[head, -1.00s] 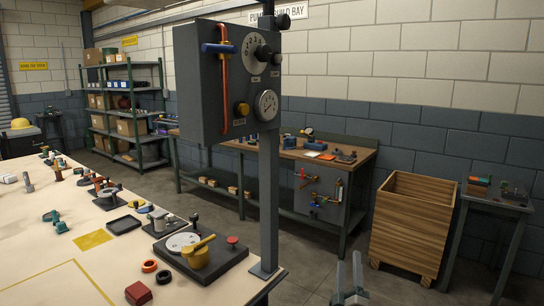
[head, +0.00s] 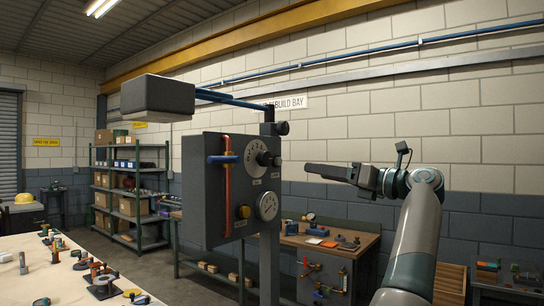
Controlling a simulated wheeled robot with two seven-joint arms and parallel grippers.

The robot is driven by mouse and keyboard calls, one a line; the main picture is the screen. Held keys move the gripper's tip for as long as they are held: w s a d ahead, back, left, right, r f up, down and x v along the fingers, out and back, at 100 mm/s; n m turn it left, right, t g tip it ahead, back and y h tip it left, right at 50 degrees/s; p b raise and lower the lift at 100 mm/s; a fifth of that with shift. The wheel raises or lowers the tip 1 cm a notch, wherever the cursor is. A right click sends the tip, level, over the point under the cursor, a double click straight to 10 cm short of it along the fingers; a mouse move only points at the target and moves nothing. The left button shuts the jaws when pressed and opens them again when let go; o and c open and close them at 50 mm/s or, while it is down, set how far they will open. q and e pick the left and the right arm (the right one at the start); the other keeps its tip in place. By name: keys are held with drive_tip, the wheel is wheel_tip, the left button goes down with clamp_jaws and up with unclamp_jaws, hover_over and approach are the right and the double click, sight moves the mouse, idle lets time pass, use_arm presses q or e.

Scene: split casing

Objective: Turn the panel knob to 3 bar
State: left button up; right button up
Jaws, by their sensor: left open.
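The grey panel box (head: 205,190) stands on a post left of centre. Its right face carries a white numbered dial (head: 251,149) with a dark knob (head: 264,158) sticking out. The knob's setting is too small to read. A round gauge (head: 267,206) sits below it; its needle cannot be read. My left gripper (head: 308,170) is at the end of the arm rising from the lower right. It is open and empty, its fingers pointing left toward the panel at about the knob's height in the picture. They appear apart from the knob. My right gripper is not in view.
A blue valve handle (head: 222,159) on a red pipe (head: 228,190) and a yellow button (head: 244,211) are on the panel. A grey box-shaped head (head: 158,97) hangs from a blue arm above. A workbench (head: 335,250) stands behind. Space right of the panel looks free.

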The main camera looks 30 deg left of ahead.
use_arm(q)
drive_tip(key=shift+n+h, duration=0.6)
drive_tip(key=r, duration=0.1)
drive_tip(key=s+r, duration=0.2)
drive_tip(key=shift+d+r, duration=0.2)
drive_tip(key=shift+d, duration=0.15)
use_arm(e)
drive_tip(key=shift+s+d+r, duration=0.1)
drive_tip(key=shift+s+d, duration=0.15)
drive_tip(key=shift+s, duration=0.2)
use_arm(q)
drive_tip(key=p, duration=0.7)
approach(267, 158)
drive_tip(key=a, duration=0.3)
drive_tip(key=w+a, duration=0.1)
drive_tip(key=a, duration=0.3)
drive_tip(key=shift+w+a+r, duration=0.1)
drive_tip(key=shift+w+a, duration=0.25)
drive_tip(key=shift+a, duration=0.35)
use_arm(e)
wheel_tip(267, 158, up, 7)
use_arm(q)
drive_tip(key=shift+c, duration=0.7)
